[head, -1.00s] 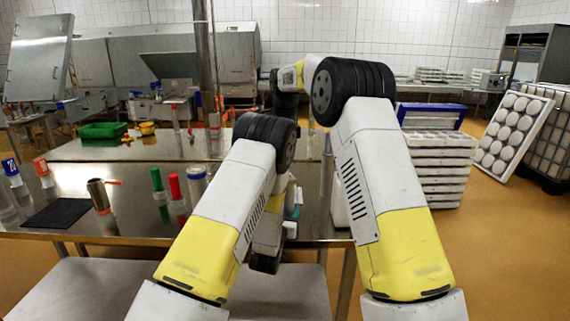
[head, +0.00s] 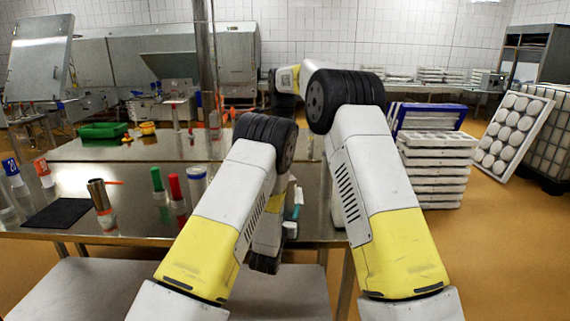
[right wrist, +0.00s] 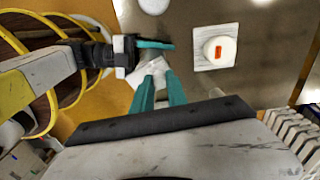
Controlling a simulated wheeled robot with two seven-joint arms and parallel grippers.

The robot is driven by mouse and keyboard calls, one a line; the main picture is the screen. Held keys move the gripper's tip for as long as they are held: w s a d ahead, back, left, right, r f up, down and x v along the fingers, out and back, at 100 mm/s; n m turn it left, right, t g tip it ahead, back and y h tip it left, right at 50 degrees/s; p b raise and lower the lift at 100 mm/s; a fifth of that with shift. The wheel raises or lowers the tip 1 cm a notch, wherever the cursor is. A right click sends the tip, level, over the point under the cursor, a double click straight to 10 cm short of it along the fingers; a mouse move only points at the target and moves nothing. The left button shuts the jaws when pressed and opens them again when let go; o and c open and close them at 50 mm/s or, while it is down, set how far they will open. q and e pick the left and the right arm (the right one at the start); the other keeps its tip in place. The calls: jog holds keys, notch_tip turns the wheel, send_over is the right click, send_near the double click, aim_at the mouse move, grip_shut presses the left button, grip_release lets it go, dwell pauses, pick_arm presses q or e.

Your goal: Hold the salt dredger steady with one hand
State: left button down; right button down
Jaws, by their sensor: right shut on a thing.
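In the right wrist view my right gripper (right wrist: 160,90) has teal fingers, shut on a white thing (right wrist: 152,70) that they partly hide. I cannot tell for sure whether this is the salt dredger. My left gripper (right wrist: 155,44) comes in from the left, with a teal finger close beside the white thing. Whether it touches it, and how wide its jaws are, is unclear. A white round container with an orange label (right wrist: 220,51) stands on a white square to the right. In the head view my arms hide most of the grippers' area.
A black mat (head: 58,213) lies at left. Stacked white moulds (head: 437,170) stand at right.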

jog(key=shift+w+a, duration=0.1)
jog(key=shift+w, duration=0.35)
jog(key=c, duration=1.3)
grip_release()
notch_tip(320, 180, up, 7)
jog(key=shift+r, duration=0.4)
jog(key=shift+s+a, duration=0.1)
